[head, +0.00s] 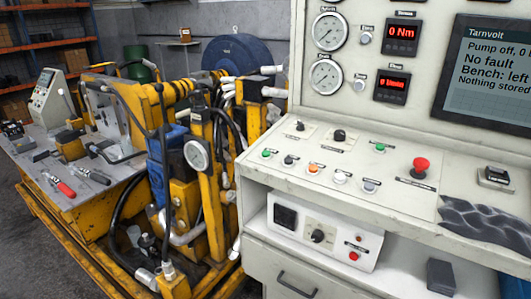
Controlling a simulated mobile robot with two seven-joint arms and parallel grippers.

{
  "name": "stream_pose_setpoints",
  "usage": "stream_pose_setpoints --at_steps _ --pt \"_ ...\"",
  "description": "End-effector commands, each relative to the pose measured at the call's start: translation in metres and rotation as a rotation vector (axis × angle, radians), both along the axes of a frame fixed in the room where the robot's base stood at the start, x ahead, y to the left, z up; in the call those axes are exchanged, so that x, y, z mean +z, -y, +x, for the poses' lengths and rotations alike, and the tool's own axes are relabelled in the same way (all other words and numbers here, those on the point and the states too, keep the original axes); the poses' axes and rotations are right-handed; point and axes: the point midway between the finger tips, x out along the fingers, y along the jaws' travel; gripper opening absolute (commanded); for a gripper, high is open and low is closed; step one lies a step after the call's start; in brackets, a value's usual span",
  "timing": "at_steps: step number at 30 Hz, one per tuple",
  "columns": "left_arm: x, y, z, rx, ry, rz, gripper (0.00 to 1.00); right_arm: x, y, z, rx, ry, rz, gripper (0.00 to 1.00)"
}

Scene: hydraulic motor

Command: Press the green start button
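Two green buttons show on the sloped top of the pale control console (335,205) in the head view. One green button (267,153) is at the left end of the front row. The other green button (379,147) sits farther back and to the right, left of a red mushroom button (420,165). Their labels are too small to read, so I cannot tell which is the start button. Neither of my grippers is in view.
The screen (490,75) reads "Pump off" and "No fault". A red display (402,33) reads 0 Nm. Black, orange, white and grey controls share the console top. A dark crumpled cloth (485,220) lies at its right. A yellow hydraulic bench (75,230) stands left.

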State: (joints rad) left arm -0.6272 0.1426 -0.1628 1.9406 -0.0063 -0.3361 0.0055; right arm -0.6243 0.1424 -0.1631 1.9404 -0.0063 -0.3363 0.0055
Motion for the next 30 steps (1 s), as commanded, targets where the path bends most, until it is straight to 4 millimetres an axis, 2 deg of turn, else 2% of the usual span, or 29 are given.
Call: stream_pose_setpoints --at_steps 1,6,7,30 --pt "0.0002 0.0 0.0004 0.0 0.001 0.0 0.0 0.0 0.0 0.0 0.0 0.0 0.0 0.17" --pt "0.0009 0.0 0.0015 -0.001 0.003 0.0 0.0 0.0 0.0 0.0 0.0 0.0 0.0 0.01" --pt "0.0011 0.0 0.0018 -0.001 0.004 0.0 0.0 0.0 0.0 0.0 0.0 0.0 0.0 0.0" --pt "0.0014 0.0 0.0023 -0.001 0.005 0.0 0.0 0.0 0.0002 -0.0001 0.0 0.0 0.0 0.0"
